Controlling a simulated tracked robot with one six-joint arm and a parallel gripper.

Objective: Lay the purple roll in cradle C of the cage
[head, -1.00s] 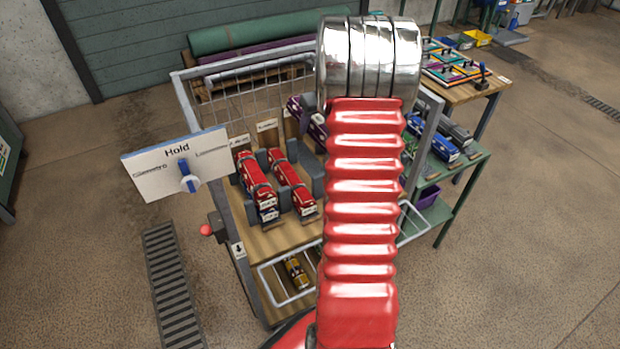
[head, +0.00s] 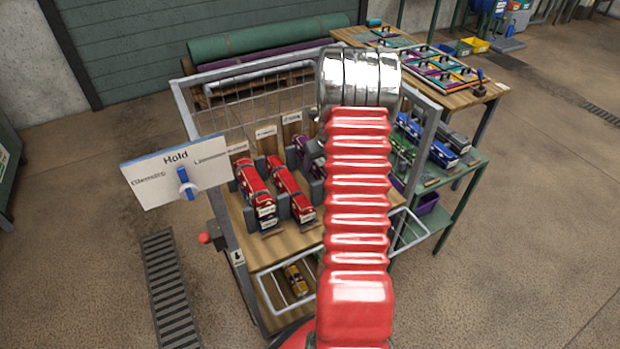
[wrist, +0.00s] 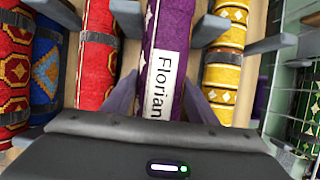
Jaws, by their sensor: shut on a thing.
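The purple roll (wrist: 166,60), with a white label reading "Florian", is between the two fingers of my gripper (wrist: 159,95), which is shut on it. In the head view the purple roll (head: 308,158) shows low among the grey cradle dividers of the cage (head: 184,112), partly hidden by my arm. My gripper is hidden behind the arm there. In the wrist view grey divider arms stand on both sides of the roll. I cannot tell whether it rests on the cradle bottom. The cradle letters are not readable.
Red rolls (head: 288,187) lie in cradles to the left; a yellow roll (wrist: 226,55) lies just right of the purple one. A "Hold" sign (head: 175,170) with a blue knob stands at the cage's left. A green shelf (head: 470,165) with rolls stands right.

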